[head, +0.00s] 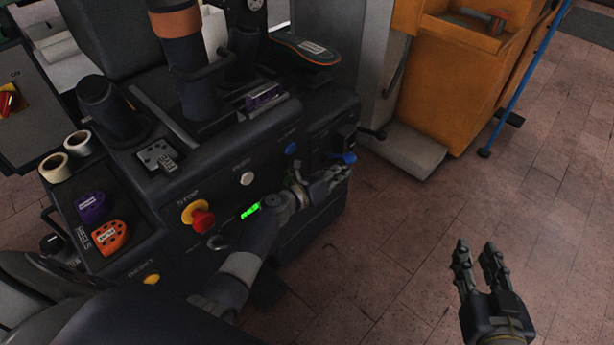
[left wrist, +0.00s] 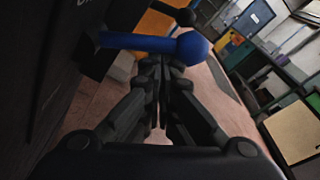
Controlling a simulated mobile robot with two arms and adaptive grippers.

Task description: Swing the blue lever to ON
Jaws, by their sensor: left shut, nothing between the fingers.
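The blue lever (head: 347,158) sticks out from the right part of the dark machine's front panel, with a round blue knob at its end. In the left wrist view the blue lever (left wrist: 150,42) lies across the picture just beyond my fingertips. My left gripper (head: 343,173) is shut and empty, right beside the lever; it also shows in the left wrist view (left wrist: 160,65). I cannot tell whether the fingertips touch the lever. Any ON marking is too small to read. My right gripper (head: 478,250) is open and empty over the floor at the right.
The panel carries a red stop knob (head: 198,217), a white button (head: 246,178), a blue button (head: 291,148) and a green display (head: 250,210). A black lever (head: 374,133) is just behind the blue one. An orange cabinet (head: 450,85) stands at the back.

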